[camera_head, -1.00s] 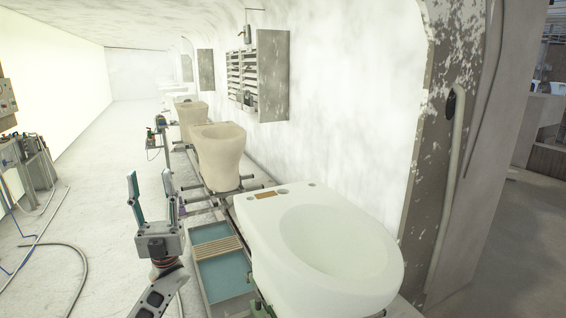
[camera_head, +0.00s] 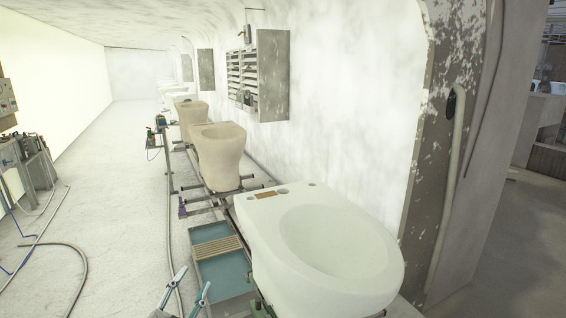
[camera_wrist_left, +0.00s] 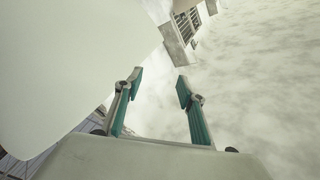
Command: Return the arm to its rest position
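My left gripper (camera_head: 191,284) is low at the bottom edge of the head view, beside and left of the large white ceramic bowl (camera_head: 262,238). Only its fingers and a bit of its body show there; the arm behind is out of frame. In the left wrist view the gripper (camera_wrist_left: 159,80) has its two teal-lined fingers apart, with nothing between them. A large smooth pale surface (camera_wrist_left: 60,60) fills the left of that view, near the left finger. My right gripper is not in view.
A blue-lined tray (camera_head: 222,277) with a wooden slat rack (camera_head: 216,247) lies left of the white bowl. Beige bowls (camera_head: 219,157) stand on the rail line behind. A hose (camera_head: 82,262) crosses the floor at left.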

